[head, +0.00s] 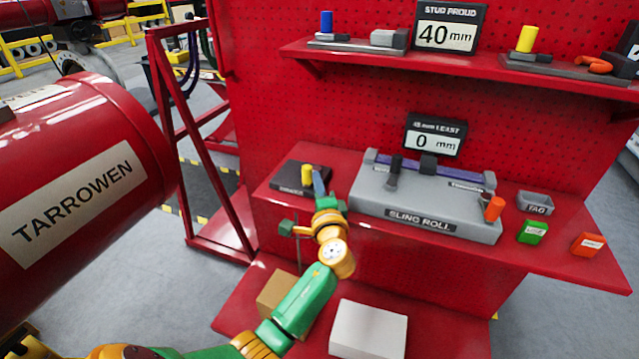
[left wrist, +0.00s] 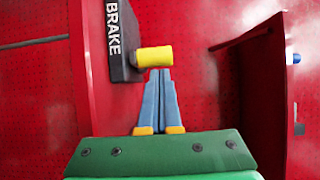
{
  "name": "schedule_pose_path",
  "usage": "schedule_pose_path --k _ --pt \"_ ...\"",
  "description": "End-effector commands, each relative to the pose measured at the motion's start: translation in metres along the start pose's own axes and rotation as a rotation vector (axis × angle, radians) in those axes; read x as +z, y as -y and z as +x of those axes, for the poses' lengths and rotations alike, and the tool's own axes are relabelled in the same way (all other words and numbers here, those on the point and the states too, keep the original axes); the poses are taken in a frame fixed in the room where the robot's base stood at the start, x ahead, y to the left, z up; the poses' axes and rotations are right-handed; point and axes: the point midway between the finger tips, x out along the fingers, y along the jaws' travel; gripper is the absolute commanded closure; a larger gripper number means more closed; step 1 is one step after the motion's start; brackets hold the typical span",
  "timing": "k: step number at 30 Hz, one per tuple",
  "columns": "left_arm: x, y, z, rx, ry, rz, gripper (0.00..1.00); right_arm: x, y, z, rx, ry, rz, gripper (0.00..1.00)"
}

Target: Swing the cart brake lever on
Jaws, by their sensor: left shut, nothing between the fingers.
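The brake lever shows as a yellow knob (head: 307,173) on a dark base block (head: 288,179) at the left end of the red shelf. In the left wrist view the block (left wrist: 120,42) reads BRAKE, and the yellow knob (left wrist: 155,57) sticks out to its right. My left gripper (head: 318,178) is just right of the knob in the head view. Its blue fingers (left wrist: 160,74) are shut together and empty, with their tips at the knob's edge. I cannot tell whether they touch it. My right gripper is not in view.
A grey SLING ROLL unit (head: 422,205) stands right of my left gripper. A TAG tray (head: 535,203), a green block (head: 532,231) and an orange block (head: 588,243) sit farther right. An upper shelf (head: 470,69) overhangs behind. A red TARROWEN cylinder (head: 150,130) fills the left.

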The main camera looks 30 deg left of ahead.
Motion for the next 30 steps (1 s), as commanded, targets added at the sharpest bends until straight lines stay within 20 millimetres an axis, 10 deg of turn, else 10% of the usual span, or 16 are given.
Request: schedule_pose_path --k 30 --pt "0.019 0.002 0.004 0.001 -0.269 0.001 1.0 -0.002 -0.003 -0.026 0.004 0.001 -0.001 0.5"
